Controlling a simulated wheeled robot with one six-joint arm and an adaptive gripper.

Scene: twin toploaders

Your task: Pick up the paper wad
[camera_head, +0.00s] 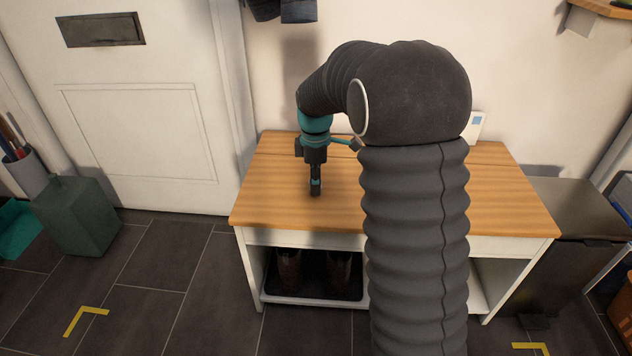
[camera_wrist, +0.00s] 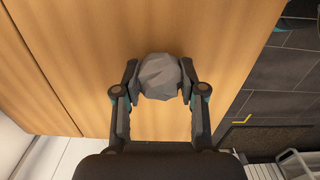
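The paper wad (camera_wrist: 160,77) is a grey, crumpled, roundish lump in the wrist view. It is between the two fingertips of my gripper (camera_wrist: 159,83), which press close against its left and right sides. In the head view my gripper (camera_head: 315,188) points straight down over the left part of the wooden bench top (camera_head: 270,205). The wad cannot be made out in the head view. Whether the wad rests on the wood or is slightly above it is hard to tell.
The bench top around my gripper is clear. Dark boots (camera_head: 289,270) stand on the shelf below. A white card (camera_head: 476,124) stands at the back, partly behind my arm. A dark bin (camera_head: 560,255) is right of the bench; a green container (camera_head: 80,215) stands left on the tiled floor.

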